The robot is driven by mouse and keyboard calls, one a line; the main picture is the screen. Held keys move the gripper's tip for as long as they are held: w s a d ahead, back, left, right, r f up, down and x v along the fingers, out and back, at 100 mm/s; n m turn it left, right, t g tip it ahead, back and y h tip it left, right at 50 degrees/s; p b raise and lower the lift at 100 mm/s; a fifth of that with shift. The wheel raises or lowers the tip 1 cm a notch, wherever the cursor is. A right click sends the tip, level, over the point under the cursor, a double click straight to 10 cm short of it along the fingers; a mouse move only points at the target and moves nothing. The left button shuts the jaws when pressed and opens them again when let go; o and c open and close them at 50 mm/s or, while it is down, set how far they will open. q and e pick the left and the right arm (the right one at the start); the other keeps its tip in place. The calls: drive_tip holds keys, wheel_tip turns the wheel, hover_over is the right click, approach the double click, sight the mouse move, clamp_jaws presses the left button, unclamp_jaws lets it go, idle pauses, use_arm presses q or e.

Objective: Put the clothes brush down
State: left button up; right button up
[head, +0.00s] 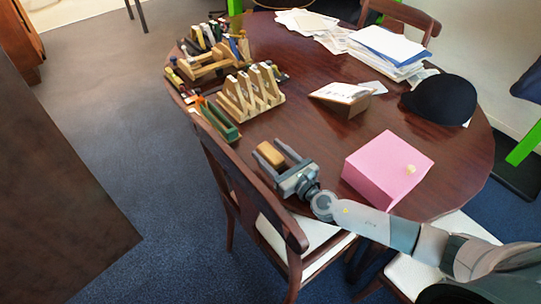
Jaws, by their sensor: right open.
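The clothes brush (270,155) appears as a small tan wooden block on the dark round table (305,125), near its front edge. My right gripper (272,156) reaches in from the lower right, with its two grey fingers apart. The brush lies between the fingers. Whether either finger touches it is too small to tell. The brush's underside, bristles and exact contact with the table are hidden. My left gripper is not in view.
A pink box (385,168) stands right of my right gripper. A wooden rack (250,92) and a green item (218,120) are to the left. A black cap (440,98) and papers (388,45) lie farther back. A chair (245,185) stands at the front edge.

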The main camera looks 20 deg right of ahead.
drive_tip(key=shift+w+a, duration=0.1)
drive_tip(key=shift+w, duration=0.2)
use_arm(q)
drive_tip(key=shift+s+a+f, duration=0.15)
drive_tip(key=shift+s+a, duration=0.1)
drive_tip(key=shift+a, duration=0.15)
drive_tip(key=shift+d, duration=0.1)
use_arm(e)
drive_tip(key=c, duration=1.1)
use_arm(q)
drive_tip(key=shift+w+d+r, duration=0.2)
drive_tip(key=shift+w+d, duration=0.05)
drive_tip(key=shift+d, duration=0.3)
use_arm(e)
drive_tip(key=shift+c, duration=0.9)
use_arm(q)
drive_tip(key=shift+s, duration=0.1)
use_arm(e)
drive_tip(key=shift+r, duration=0.15)
